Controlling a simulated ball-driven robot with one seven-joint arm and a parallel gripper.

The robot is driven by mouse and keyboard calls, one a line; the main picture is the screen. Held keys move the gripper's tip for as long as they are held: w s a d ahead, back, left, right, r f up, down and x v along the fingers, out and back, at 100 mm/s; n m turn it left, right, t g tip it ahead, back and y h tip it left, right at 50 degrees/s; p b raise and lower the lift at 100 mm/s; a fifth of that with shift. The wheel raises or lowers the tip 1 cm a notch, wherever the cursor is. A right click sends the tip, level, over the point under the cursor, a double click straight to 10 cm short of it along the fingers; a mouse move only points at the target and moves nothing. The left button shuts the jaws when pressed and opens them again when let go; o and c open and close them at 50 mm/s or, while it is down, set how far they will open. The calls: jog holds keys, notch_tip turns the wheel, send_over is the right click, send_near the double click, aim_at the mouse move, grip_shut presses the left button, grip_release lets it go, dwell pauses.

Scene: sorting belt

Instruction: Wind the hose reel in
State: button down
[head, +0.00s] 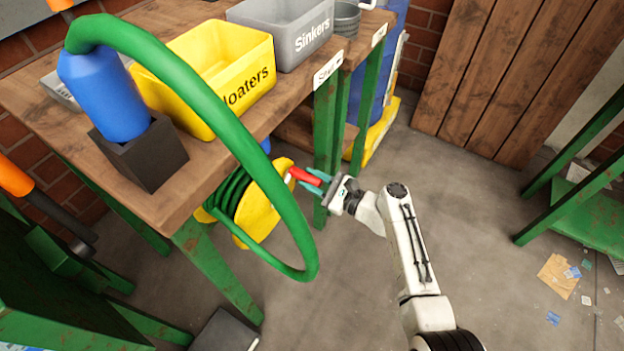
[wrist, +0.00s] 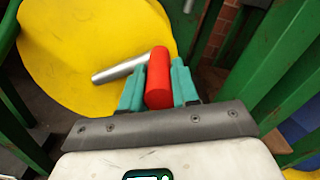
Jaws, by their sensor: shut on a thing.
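The hose reel (head: 262,212) has yellow side discs and green hose wound between them, below the wooden table's edge. In the wrist view its yellow disc (wrist: 70,50) fills the upper left. A silver crank arm (wrist: 118,70) joins the disc to a red handle (wrist: 158,76). My gripper (head: 312,180) has teal fingers, one on each side of the red handle (head: 304,176), and is shut on it. The green hose (head: 205,95) arches from the blue nozzle piece (head: 104,95) on the table, hangs in a loop in front of the reel and curves back toward it.
The wooden table (head: 190,195) on green legs holds a yellow "Floaters" bin (head: 215,75), a grey "Sinkers" bin (head: 285,35) and a dark block (head: 150,155) under the blue piece. Green legs stand close right of the reel. The floor (head: 455,190) at the right is mostly clear.

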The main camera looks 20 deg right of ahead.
dwell(0.3)
jog(key=shift+w+d+f+m, duration=0.15)
jog(key=shift+d+f+m, duration=0.05)
jog(key=shift+f+m, duration=0.2)
jog(key=shift+w+d+f+m, duration=0.1)
jog(key=shift+d+f+m, duration=0.05)
jog(key=shift+f+m, duration=0.25)
notch_tip(320, 180, down, 13)
jog(key=s+a+m+b, duration=0.2)
jog(key=a+m+b, duration=0.1)
jog(key=m, duration=1.3)
jog(key=shift+f+b, duration=0.2)
jog(key=shift+b, duration=0.65)
jog(key=shift+s, duration=0.15)
jog(key=shift+s+a+f+m, duration=0.1)
jog(key=shift+a+f+m, duration=0.1)
jog(key=shift+m, duration=0.1)
